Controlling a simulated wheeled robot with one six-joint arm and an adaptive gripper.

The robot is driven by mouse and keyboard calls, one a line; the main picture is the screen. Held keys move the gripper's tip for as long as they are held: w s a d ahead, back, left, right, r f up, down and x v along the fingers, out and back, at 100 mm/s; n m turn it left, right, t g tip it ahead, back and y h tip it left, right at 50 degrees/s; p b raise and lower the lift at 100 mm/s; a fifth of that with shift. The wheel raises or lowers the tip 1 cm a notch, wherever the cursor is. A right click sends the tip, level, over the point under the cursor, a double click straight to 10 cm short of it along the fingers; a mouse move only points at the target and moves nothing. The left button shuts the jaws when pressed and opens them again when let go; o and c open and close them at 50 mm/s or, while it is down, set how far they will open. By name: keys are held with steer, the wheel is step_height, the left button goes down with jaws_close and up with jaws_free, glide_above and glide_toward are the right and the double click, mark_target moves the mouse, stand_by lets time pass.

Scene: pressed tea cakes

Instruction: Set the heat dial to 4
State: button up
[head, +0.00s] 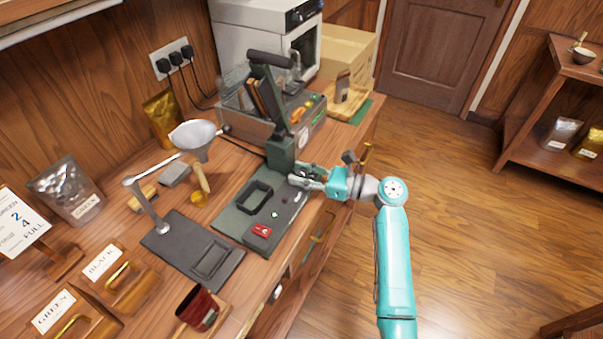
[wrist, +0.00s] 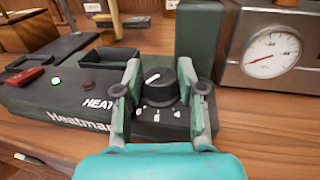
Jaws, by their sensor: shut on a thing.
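The heat dial (wrist: 160,88) is a round black knob with a white pointer line, on the front of the dark green heat press (wrist: 60,100).
A red switch (head: 262,231) and a small green light sit on the press base. A metal box with a round gauge (wrist: 268,55) stands right of the dial in the wrist view.

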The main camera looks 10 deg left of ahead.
mark_target(301, 172)
steer(key=n+g, duration=0.1)
steer(key=g, duration=0.2)
steer(key=n+g, duration=0.2)
steer(key=g, duration=0.1)
steer(key=shift+w+n, duration=0.1)
steer(key=shift+n, duration=0.2)
steer(key=shift+n+g+h, duration=0.8)
steer(key=shift+n+g, duration=0.9)
steer(key=shift+g, duration=0.9)
steer(key=o, duration=1.2)
steer(key=shift+c, duration=0.2)
step_height(301, 172, up, 10)
steer(key=shift+f, duration=0.1)
steer(key=shift+c, duration=0.2)
